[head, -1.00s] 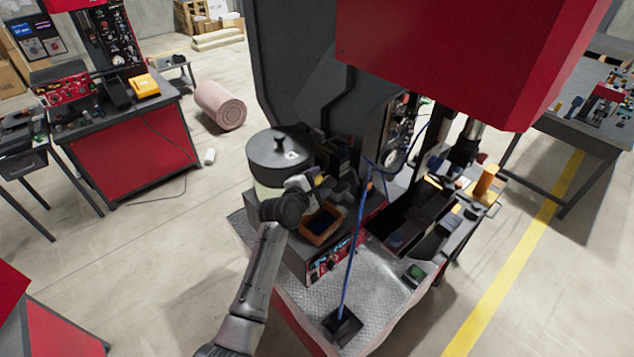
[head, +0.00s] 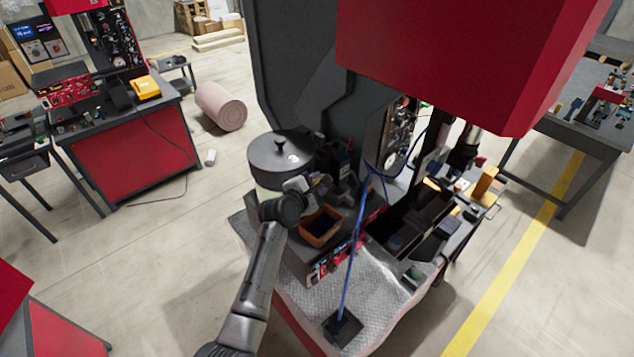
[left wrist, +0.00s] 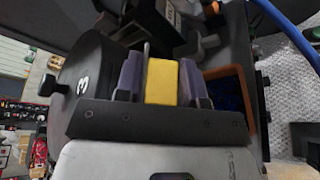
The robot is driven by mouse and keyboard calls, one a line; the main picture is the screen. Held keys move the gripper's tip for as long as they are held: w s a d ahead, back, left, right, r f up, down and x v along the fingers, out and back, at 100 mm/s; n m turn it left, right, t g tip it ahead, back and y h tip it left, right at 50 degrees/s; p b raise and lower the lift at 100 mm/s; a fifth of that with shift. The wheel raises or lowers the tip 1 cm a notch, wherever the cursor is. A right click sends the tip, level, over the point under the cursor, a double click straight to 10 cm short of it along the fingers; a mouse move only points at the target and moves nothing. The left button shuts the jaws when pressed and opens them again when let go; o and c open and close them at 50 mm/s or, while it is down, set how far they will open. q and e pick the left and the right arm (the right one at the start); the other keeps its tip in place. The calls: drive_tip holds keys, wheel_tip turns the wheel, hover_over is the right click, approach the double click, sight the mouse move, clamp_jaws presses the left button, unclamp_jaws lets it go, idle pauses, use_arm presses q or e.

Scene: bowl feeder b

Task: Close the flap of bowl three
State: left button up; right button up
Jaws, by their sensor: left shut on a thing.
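Bowl three is the drum with a dark round lid and a black knob (head: 281,152) in the head view; in the left wrist view its dark side (left wrist: 88,70) carries a white 3. My left gripper (head: 318,181) is beside the bowl's right front side. In the left wrist view the left gripper (left wrist: 162,84) has its purple-grey pads shut on a yellow block (left wrist: 162,80). A thin metal tab (left wrist: 146,62) stands beside the block. I cannot tell how the block joins the flap, and the flap itself is not clearly seen. My right gripper is not in view.
An orange-rimmed tray (head: 320,238) with dark blue contents sits just right of my left wrist. A blue cable (head: 352,250) runs down in front of the machine. A large red housing (head: 450,65) hangs above. The metal tread plate (head: 385,300) in front is mostly clear.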

use_arm(q)
drive_tip(key=n+p, duration=0.1)
drive_tip(key=r+g+p, duration=0.1)
drive_tip(key=p, duration=0.1)
drive_tip(key=shift+w+a+n+h, duration=0.25)
drive_tip(key=shift+w+n+h, duration=0.05)
drive_tip(key=shift+n, duration=0.1)
drive_tip(key=shift+w+a+f+n+p, duration=0.1)
drive_tip(key=shift+f+n+p, duration=0.1)
drive_tip(key=shift+n+p, duration=0.1)
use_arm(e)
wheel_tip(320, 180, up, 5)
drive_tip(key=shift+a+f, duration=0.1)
use_arm(q)
drive_tip(key=o, duration=0.7)
drive_tip(key=shift+f, duration=0.1)
drive_tip(key=shift+o, duration=0.7)
